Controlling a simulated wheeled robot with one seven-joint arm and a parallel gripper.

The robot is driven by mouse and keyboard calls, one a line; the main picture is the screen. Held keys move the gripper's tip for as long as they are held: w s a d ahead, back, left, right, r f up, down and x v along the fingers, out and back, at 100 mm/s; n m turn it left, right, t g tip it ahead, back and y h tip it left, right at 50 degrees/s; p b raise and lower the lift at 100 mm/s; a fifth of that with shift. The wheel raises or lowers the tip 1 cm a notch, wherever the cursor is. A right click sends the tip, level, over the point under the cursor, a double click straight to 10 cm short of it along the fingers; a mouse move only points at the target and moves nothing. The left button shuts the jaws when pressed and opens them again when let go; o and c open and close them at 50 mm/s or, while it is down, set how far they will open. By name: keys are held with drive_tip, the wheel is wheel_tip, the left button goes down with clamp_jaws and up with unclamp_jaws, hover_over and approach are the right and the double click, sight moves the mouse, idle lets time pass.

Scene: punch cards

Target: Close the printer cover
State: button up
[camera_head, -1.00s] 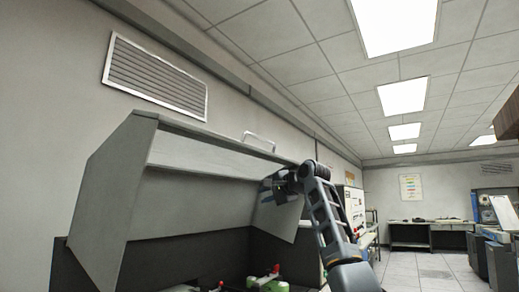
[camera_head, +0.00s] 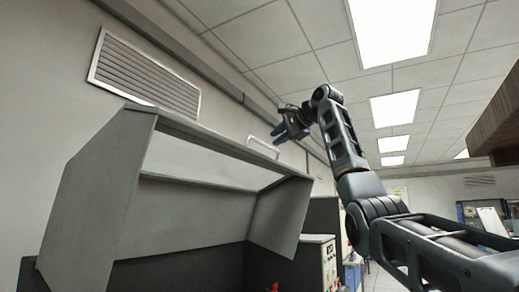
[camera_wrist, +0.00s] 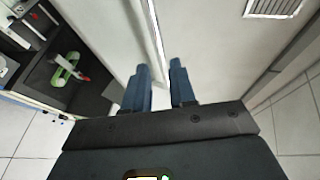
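The printer cover (camera_head: 190,145) is a large grey hood standing raised and open in the head view, its open side facing me. A pale bar handle (camera_head: 263,147) sticks up from its upper edge. My gripper (camera_head: 280,133) is above that edge, close to the handle and apparently apart from it. In the wrist view my gripper's two blue fingers (camera_wrist: 160,66) are spread with an empty gap between them. A pale strip runs ahead of them; I cannot tell whether it is the handle or an edge. The printer's dark interior (camera_wrist: 45,75) shows at the left, with a green part (camera_wrist: 66,68).
A wall vent (camera_head: 145,75) is above the cover. A brown overhanging block (camera_head: 495,120) is at the right edge. A control panel (camera_head: 328,265) stands right of the cover. Tiled floor (camera_wrist: 30,140) shows at the lower left of the wrist view.

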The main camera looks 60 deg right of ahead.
sight(267, 145)
drive_tip(key=p+x, duration=0.2)
drive_tip(key=x, duration=0.5)
drive_tip(key=shift+w+p, duration=0.15)
drive_tip(key=shift+p, duration=0.2)
drive_tip(key=shift+c, duration=0.3)
drive_tip(key=shift+f, duration=0.1)
clamp_jaws()
